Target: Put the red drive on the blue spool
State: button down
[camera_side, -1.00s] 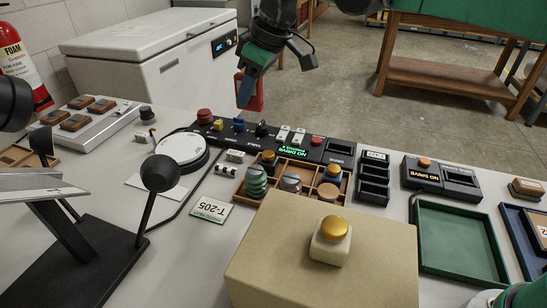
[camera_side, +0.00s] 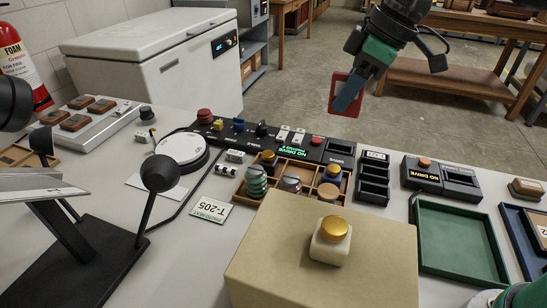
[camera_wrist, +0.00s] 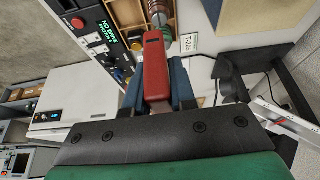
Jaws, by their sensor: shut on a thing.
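The red drive (camera_side: 334,92) is a flat red block held between the blue fingers of my gripper (camera_side: 347,94). In the wrist view the red drive (camera_wrist: 155,65) sticks out past the fingers of my gripper (camera_wrist: 156,82). My gripper is shut on it, in the air above and beyond the back edge of the bench. A small gold-topped piece with a blue body (camera_side: 333,176) stands in the wooden tray; it looks like the blue spool, but I cannot be sure. The drive is well apart from it.
The wooden tray (camera_side: 310,199) also holds a green ribbed piece (camera_side: 256,183) and other small pieces. A black control panel (camera_side: 285,141) lies behind it. A tan box (camera_side: 375,255) with a gold-topped cream piece (camera_side: 330,243) stands in front. An empty green tray (camera_side: 455,240) is at right.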

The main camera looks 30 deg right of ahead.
aim_at(320, 189)
notch_tip(320, 189, down, 15)
jog(key=shift+f, duration=0.1)
dwell(0.5)
jog(key=shift+f, duration=0.1)
jog(key=c, duration=0.7)
grip_release()
jog(key=v, duration=1.2)
jog(key=shift+s+d+f+m+t+h, duration=0.55)
jog(key=shift+d+f+m+t, duration=0.15)
jog(key=shift+m, duration=0.8)
jog(key=shift+s+d+f+m+t+h, duration=0.5)
jog(key=shift+d+f+m+t, duration=0.2)
jog(key=shift+m, duration=0.8)
jog(key=shift+s+d+f+m+t+h, duration=0.45)
jog(key=shift+d+f+m+t+h, duration=0.2)
jog(key=shift+m, duration=0.85)
